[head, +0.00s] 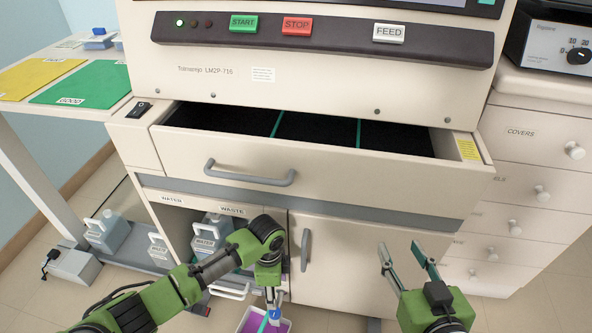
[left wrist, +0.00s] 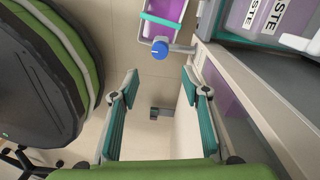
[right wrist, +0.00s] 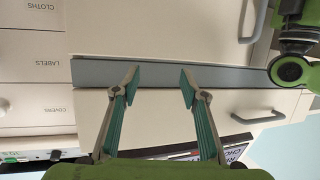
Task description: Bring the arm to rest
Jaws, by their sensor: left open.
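My left arm (head: 185,285) reaches in from the lower left in the head view, its gripper pointing down in front of the machine's lower cabinet. My right gripper (head: 401,247) is open and empty in front of the cabinet door. It also shows in the right wrist view (right wrist: 157,76), its fingers apart before the machine's front.
The machine's drawer (head: 240,166) stands open, showing black compartments with green dividers. A purple tray (left wrist: 165,12) with a blue knob lies low near my left gripper. Labelled containers (head: 108,230) stand at lower left. A white drawer cabinet (head: 530,185) stands right.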

